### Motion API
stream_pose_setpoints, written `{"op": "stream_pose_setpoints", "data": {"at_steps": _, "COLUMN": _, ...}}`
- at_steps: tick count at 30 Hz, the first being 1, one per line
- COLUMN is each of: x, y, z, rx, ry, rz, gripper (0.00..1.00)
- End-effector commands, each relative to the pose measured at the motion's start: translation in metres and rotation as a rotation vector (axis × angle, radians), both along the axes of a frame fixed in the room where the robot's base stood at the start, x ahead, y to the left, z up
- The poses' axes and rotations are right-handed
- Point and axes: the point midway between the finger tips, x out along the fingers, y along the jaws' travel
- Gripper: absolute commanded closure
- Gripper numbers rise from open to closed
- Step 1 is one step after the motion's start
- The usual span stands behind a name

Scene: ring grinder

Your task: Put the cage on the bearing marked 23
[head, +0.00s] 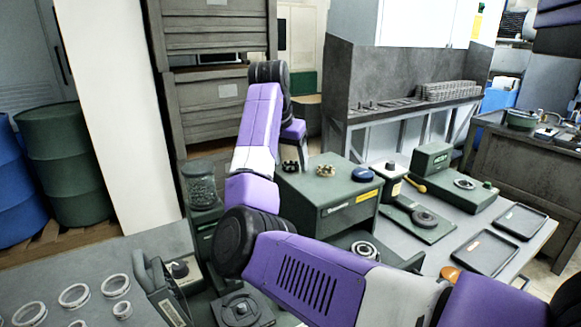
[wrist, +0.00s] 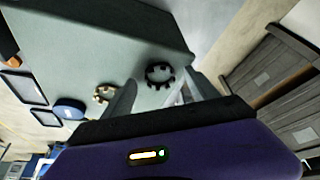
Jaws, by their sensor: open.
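A black toothed cage ring (head: 290,166) sits on top of the green cabinet (head: 318,201), at the left. A brass cage ring (head: 325,171) sits to its right. In the wrist view the black cage (wrist: 160,75) lies just beyond and between my open fingers; the brass cage (wrist: 104,92) lies left of them. My gripper (wrist: 160,77) is open and empty; in the head view my arm hides most of it. A metal bearing ring (head: 364,252) lies in front of the cabinet. I cannot read a 23 on any bearing.
A blue round piece (head: 362,174) is on the cabinet's right side. Several pale rings (head: 75,295) lie on the bench at lower left. Dark trays (head: 486,252) lie at right. A glass jar (head: 201,190) stands left of the cabinet.

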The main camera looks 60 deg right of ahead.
Motion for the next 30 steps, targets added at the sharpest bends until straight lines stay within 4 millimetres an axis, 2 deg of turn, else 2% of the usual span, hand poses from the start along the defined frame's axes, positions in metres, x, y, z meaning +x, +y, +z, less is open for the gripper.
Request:
{"op": "stream_pose_setpoints", "data": {"at_steps": 2, "x": 0.000, "y": 0.000, "z": 0.000, "rx": 0.000, "ry": 0.000, "rz": 0.000, "gripper": 0.36}}
{"op": "stream_pose_setpoints", "data": {"at_steps": 11, "x": 0.000, "y": 0.000, "z": 0.000, "rx": 0.000, "ry": 0.000, "rz": 0.000, "gripper": 0.94}}
{"op": "stream_pose_setpoints", "data": {"at_steps": 13, "x": 0.000, "y": 0.000, "z": 0.001, "rx": -0.001, "ry": 0.000, "rz": 0.000, "gripper": 0.95}}
{"op": "stream_pose_setpoints", "data": {"at_steps": 14, "x": 0.000, "y": 0.000, "z": 0.000, "rx": -0.001, "ry": 0.000, "rz": 0.000, "gripper": 1.00}}
{"op": "stream_pose_setpoints", "data": {"at_steps": 23, "x": 0.000, "y": 0.000, "z": 0.006, "rx": -0.001, "ry": 0.000, "rz": 0.000, "gripper": 1.00}}
{"op": "stream_pose_setpoints", "data": {"at_steps": 26, "x": 0.000, "y": 0.000, "z": 0.014, "rx": -0.003, "ry": -0.001, "rz": -0.001, "gripper": 1.00}}
{"op": "stream_pose_setpoints", "data": {"at_steps": 30, "x": 0.000, "y": -0.001, "z": 0.036, "rx": -0.003, "ry": -0.002, "rz": 0.000, "gripper": 1.00}}
